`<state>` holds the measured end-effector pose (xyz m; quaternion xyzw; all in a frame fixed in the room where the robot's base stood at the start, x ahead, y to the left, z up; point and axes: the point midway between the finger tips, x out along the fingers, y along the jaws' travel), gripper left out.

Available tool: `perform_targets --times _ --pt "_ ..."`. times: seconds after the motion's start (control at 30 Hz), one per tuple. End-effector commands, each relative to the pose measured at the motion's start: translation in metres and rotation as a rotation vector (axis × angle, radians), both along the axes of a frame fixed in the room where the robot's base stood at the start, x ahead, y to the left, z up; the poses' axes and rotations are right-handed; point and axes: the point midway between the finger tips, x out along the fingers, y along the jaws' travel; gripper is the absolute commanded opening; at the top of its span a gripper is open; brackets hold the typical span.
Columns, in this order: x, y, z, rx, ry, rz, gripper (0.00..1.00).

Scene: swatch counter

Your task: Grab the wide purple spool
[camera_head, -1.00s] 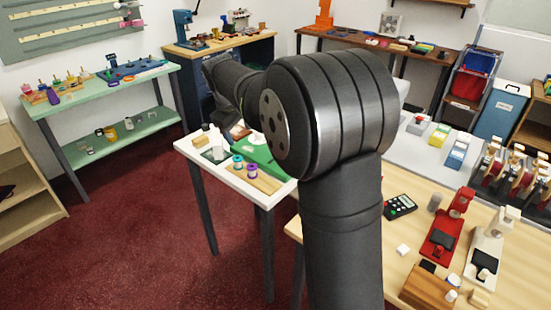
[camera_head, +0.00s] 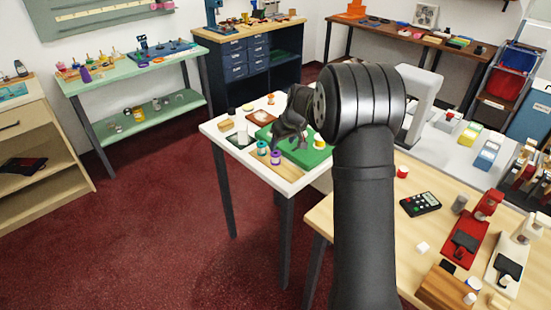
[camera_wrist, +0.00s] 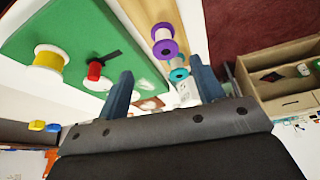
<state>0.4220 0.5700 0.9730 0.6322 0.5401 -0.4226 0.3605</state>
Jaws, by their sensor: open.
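The purple spool (camera_head: 276,158) stands on a wooden board (camera_head: 262,165) on the white table, beside a teal spool (camera_head: 262,148). The teal spool (camera_wrist: 178,73) shows between my fingers there. My gripper (camera_wrist: 161,66) is open and empty. In the head view my gripper (camera_head: 289,143) hangs above the table, close to the purple spool. Neither finger visibly touches a spool.
A green mat (camera_head: 311,159) lies right of the board. A small wooden block (camera_head: 227,125) sits at the table's left edge.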

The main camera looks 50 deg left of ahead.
Motion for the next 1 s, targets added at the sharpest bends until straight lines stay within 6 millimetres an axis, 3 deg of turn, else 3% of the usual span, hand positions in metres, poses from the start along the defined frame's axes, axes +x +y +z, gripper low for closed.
perform_targets --times 0.1,0.43,0.7,0.97,1.0 --pt "0.001 0.007 -0.019 -0.002 0.001 0.0 0.61" --pt "0.0 0.017 -0.039 -0.001 0.001 0.001 0.61" --pt "-0.003 0.033 -0.074 0.0 0.001 0.001 0.61" --pt "-0.002 0.035 -0.078 0.002 -0.001 0.001 0.61" --pt "-0.002 0.035 -0.078 0.002 -0.001 0.001 0.58"
